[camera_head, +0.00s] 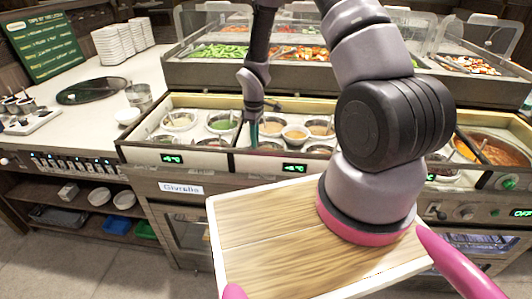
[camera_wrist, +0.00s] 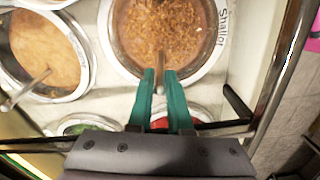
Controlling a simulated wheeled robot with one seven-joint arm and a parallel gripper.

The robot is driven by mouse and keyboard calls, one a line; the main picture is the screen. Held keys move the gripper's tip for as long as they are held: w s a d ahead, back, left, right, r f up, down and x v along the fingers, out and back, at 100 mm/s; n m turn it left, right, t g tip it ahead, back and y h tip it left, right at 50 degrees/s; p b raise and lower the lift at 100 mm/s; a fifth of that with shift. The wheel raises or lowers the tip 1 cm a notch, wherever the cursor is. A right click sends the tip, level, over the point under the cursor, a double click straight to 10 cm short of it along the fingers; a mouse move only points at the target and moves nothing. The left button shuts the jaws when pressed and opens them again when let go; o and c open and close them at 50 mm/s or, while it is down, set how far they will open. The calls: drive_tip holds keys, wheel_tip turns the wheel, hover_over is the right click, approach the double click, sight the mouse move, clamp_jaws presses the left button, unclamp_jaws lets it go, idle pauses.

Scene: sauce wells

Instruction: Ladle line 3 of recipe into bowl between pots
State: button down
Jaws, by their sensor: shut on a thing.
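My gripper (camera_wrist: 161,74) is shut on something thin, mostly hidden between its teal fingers. In the wrist view its tips reach the near rim of a pot (camera_wrist: 120,57) of orange-brown chunky sauce labelled "Shallot". A pot (camera_wrist: 60,97) of tan sauce with a ladle handle (camera_wrist: 28,90) stands to its left. In the head view my gripper (camera_head: 253,122) is low over the middle of the sauce wells. A bowl (camera_head: 294,139) sits among the pots, just right of it.
Other wells with handles, such as the green sauce pot (camera_head: 222,124), crowd around my gripper. A glass-screened food bar (camera_head: 190,72) stands behind. A large pot (camera_head: 490,150) of red sauce is at right. The left counter (camera_head: 75,120) has bare space beside a dark round tray (camera_head: 92,91).

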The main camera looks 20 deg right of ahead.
drive_tip(key=shift+c, duration=0.6)
unclamp_jaws()
drive_tip(key=shift+r, duration=4.45)
